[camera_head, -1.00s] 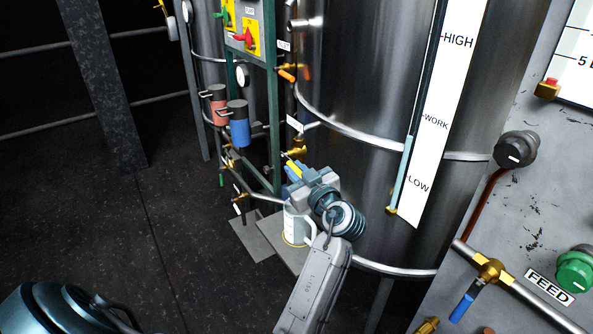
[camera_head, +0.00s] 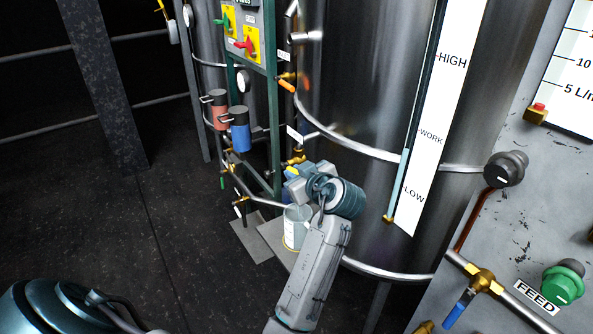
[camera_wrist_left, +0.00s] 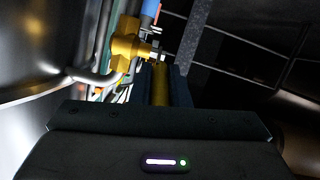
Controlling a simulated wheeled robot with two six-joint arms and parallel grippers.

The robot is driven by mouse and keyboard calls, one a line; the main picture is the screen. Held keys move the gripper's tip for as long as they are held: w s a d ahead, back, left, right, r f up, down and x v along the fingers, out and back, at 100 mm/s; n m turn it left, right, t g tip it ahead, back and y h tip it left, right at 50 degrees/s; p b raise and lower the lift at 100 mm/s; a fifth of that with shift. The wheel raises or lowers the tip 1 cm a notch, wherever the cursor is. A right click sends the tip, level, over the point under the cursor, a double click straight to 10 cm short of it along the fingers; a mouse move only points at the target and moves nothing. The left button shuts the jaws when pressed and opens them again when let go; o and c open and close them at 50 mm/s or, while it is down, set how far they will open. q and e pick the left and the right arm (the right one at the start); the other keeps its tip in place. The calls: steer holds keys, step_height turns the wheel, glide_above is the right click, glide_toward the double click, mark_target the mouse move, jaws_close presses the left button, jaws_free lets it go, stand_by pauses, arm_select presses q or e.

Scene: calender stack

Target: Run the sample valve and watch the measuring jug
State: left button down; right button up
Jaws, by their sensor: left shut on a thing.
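The brass sample valve (camera_wrist_left: 128,48) stands on a pipe at the tank's side in the left wrist view. Its yellow lever (camera_wrist_left: 160,84) lies between the fingers of my left gripper (camera_wrist_left: 163,90), which is shut on it. In the head view my left gripper (camera_head: 294,177) is at the valve, low beside the big tank, and my wrist hides most of the valve. The measuring jug (camera_head: 293,231), pale with a yellow line near its base, stands upright below the gripper. My forearm covers its right side, and I cannot tell its liquid level. My right gripper is not in view.
The steel tank (camera_head: 350,75) with its level scale (camera_head: 432,120) rises behind the arm. A green frame with red (camera_head: 219,110) and blue (camera_head: 239,132) canisters stands left of it. The feed panel (camera_head: 530,215) is at right. Dark floor at left is clear.

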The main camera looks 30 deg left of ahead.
arm_select(q)
steer(key=shift+a+r+p, duration=0.1)
steer(key=shift+r+p, duration=0.2)
steer(key=shift+r, duration=0.1)
steer(key=shift+w+a+r+g+h+p, duration=0.15)
steer(key=shift+r+g+h+p, duration=0.3)
steer(key=shift+h+p, duration=0.7)
steer(key=shift+a+p, duration=0.1)
steer(key=shift+p, duration=0.4)
steer(key=c, duration=1.4)
jaws_free()
steer(key=shift+f, duration=0.1)
